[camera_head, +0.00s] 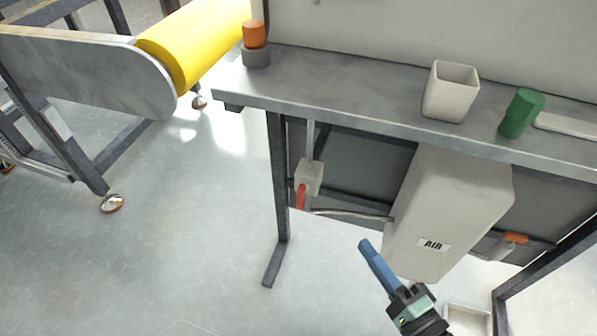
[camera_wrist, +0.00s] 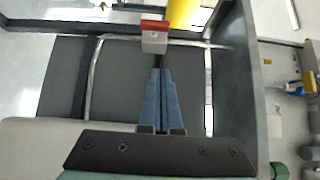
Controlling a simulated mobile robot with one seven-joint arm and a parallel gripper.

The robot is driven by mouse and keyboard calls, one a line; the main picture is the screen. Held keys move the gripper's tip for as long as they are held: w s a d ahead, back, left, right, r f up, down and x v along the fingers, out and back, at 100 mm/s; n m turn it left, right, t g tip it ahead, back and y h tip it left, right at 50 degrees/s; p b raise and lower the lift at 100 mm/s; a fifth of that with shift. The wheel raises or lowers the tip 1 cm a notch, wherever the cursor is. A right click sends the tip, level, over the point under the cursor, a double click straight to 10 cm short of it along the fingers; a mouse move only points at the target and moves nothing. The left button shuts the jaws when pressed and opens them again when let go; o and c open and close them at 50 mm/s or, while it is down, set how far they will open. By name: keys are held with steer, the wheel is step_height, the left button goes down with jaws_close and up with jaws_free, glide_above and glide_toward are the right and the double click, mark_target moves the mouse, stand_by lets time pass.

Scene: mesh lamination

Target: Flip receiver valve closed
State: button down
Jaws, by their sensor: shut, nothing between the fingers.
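A pale valve block (camera_head: 309,176) with a red handle (camera_head: 301,197) hangs on a pipe under the bench, left of the white AIR tank (camera_head: 455,205). The handle points down in the head view. A second fitting with an orange handle (camera_head: 515,238) is at the tank's right; its handle lies roughly level. My gripper (camera_head: 364,243) has blue fingers, shut and empty, in front of the tank's lower left. In the wrist view the fingertips (camera_wrist: 161,72) point toward the pale block (camera_wrist: 154,42) and red handle (camera_wrist: 155,26), apart from them.
The grey bench (camera_head: 350,88) overhangs the valves and carries a white cup (camera_head: 450,92), a green cylinder (camera_head: 521,113) and an orange-topped button (camera_head: 255,42). A bench leg (camera_head: 279,180) stands left of the red handle. A conveyor with a yellow roller (camera_head: 195,40) is at the far left. Floor between is clear.

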mark_target(301, 196)
steer(key=shift+w+a, duration=0.15)
steer(key=shift+w, duration=0.15)
steer(key=s+a+b+x, duration=0.1)
steer(key=a+b+x, duration=0.1)
steer(key=x, duration=1)
steer(key=shift+w+a+b, duration=0.2)
steer(key=shift+a+b, duration=0.2)
steer(key=shift+a, duration=0.05)
steer(key=shift+r, duration=0.2)
